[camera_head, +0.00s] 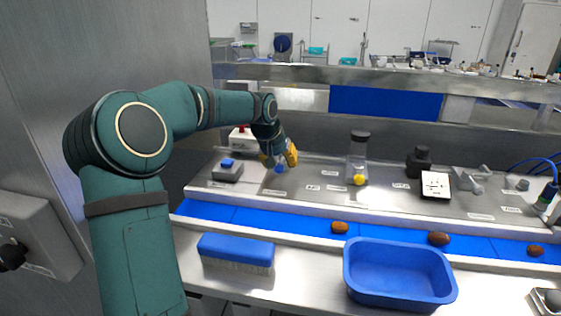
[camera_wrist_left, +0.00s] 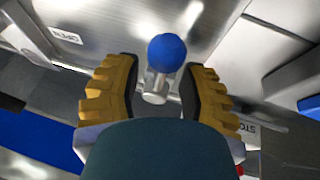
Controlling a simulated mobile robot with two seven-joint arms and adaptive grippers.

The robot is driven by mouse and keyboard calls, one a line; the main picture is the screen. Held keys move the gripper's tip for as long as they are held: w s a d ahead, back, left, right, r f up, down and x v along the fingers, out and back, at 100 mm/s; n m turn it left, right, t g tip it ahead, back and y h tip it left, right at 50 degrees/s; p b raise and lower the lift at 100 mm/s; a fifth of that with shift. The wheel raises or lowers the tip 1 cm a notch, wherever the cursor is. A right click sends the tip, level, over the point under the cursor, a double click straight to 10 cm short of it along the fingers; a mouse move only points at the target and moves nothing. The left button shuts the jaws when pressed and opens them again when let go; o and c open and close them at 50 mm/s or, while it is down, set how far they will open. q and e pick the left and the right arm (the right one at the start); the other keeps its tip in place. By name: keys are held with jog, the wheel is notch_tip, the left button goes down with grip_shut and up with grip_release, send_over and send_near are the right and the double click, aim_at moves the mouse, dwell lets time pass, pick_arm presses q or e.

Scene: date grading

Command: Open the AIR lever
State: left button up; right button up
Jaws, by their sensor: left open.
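A lever with a blue ball knob (camera_head: 278,169) stands on the metal ledge behind the blue belt, and no readable AIR label shows beside it. My left gripper (camera_head: 280,157) is over it, with yellow fingers pointing down. In the left wrist view the blue ball knob (camera_wrist_left: 167,52) and its short metal stem lie between the two spread fingers of my left gripper (camera_wrist_left: 160,75). The fingers are open, with gaps on both sides of the stem. My right gripper is not in view.
A grey box with a blue button (camera_head: 228,171) stands left of the lever. A flask (camera_head: 357,158) stands to its right. Brown dates lie on the blue belt (camera_head: 290,221). A blue brush (camera_head: 236,250) and a blue tray (camera_head: 352,280) are in front.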

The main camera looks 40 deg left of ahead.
pick_arm(q)
grip_shut()
